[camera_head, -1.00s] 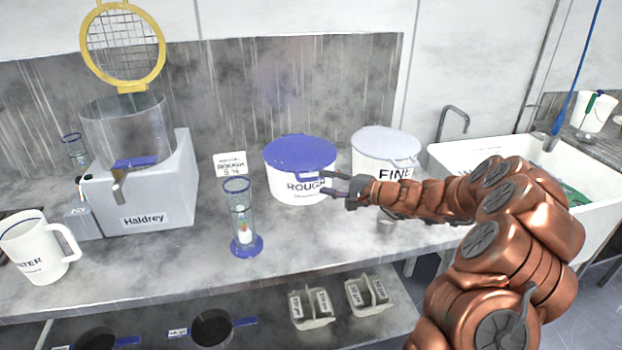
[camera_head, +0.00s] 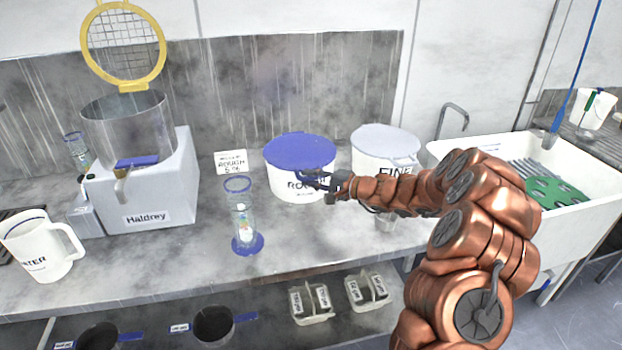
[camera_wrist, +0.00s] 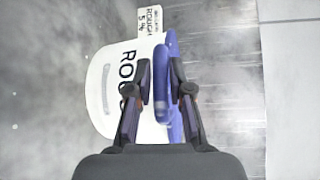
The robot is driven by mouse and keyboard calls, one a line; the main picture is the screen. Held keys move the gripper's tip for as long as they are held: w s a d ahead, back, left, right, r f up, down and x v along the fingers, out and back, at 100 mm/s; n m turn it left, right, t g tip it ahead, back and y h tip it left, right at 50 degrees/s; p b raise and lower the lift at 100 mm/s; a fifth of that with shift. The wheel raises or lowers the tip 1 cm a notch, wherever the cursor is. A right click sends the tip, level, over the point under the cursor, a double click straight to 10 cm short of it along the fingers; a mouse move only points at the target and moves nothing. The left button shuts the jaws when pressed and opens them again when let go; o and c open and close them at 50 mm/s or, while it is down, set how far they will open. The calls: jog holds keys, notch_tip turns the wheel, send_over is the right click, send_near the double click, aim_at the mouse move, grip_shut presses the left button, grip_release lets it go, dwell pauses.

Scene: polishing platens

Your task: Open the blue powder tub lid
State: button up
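The blue lid (camera_head: 298,150) sits closed on the white tub marked ROUGH (camera_head: 284,184), which stands on the bench near the wall. The lid's front tab also shows in the wrist view (camera_wrist: 162,98), end on between my fingers. My gripper (camera_head: 316,180) is at the tub's front right rim. In the wrist view my gripper (camera_wrist: 160,75) is open, with one finger on each side of the tab. A gap shows between the tab and the left finger; the right finger is close to the lid, and contact is unclear. My fingers hide part of the label.
A white tub marked FINE (camera_head: 372,162) stands just right. A clear cylinder with a blue base (camera_head: 243,242) stands in front left. A small sign (camera_head: 231,163) is behind. The Haldrey machine (camera_head: 150,190) is at left, the sink (camera_head: 590,215) at right.

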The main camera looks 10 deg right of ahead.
grip_shut()
jog(key=shift+r, duration=0.15)
